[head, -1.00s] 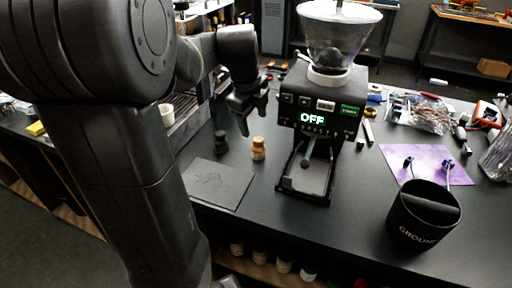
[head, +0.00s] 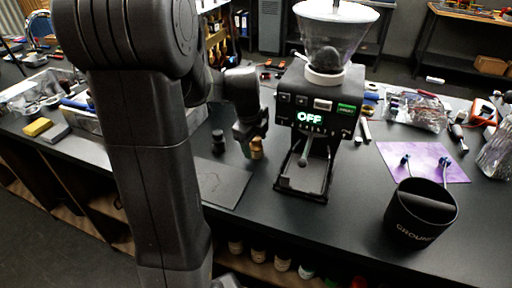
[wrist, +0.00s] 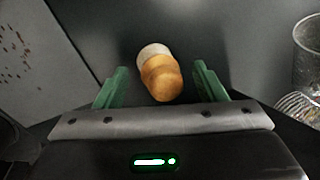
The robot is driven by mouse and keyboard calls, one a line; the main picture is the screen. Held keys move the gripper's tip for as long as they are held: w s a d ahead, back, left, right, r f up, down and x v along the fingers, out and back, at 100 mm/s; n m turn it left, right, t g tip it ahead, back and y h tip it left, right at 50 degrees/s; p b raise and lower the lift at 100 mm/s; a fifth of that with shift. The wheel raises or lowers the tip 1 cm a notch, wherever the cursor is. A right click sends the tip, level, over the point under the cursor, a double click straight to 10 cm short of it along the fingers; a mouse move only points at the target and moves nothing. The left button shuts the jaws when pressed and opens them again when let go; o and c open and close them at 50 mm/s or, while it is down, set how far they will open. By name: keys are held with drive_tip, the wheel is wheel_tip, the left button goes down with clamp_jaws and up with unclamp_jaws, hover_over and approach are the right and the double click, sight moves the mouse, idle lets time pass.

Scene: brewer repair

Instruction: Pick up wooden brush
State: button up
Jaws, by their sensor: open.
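The wooden brush (head: 257,147) stands on the dark counter left of the coffee grinder. In the wrist view the brush (wrist: 161,78) shows a tan wooden body with a paler end, lying between and a little beyond the green fingertips. My gripper (head: 249,143) is low over the counter at the brush and partly hides it in the head view. In the wrist view my gripper (wrist: 158,86) is open, with a finger on each side of the brush and gaps visible on both sides.
The grinder (head: 318,115) with its OFF display stands close to the right. A small dark object (head: 218,141) stands left of the brush. A dark mat (head: 222,182) lies in front. A black knock bin (head: 421,212) and purple mat (head: 424,162) are farther right.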

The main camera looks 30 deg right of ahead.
sight(255, 139)
drive_tip(key=c, duration=1.1)
drive_tip(key=v, duration=0.3)
drive_tip(key=d+v, duration=0.1)
drive_tip(key=v, duration=0.2)
drive_tip(key=w+d+v, duration=0.1)
drive_tip(key=v, duration=0.3)
drive_tip(key=shift+r, duration=0.15)
drive_tip(key=o, duration=0.4)
drive_tip(key=shift+c, duration=1.3)
drive_tip(key=shift+s, duration=0.1)
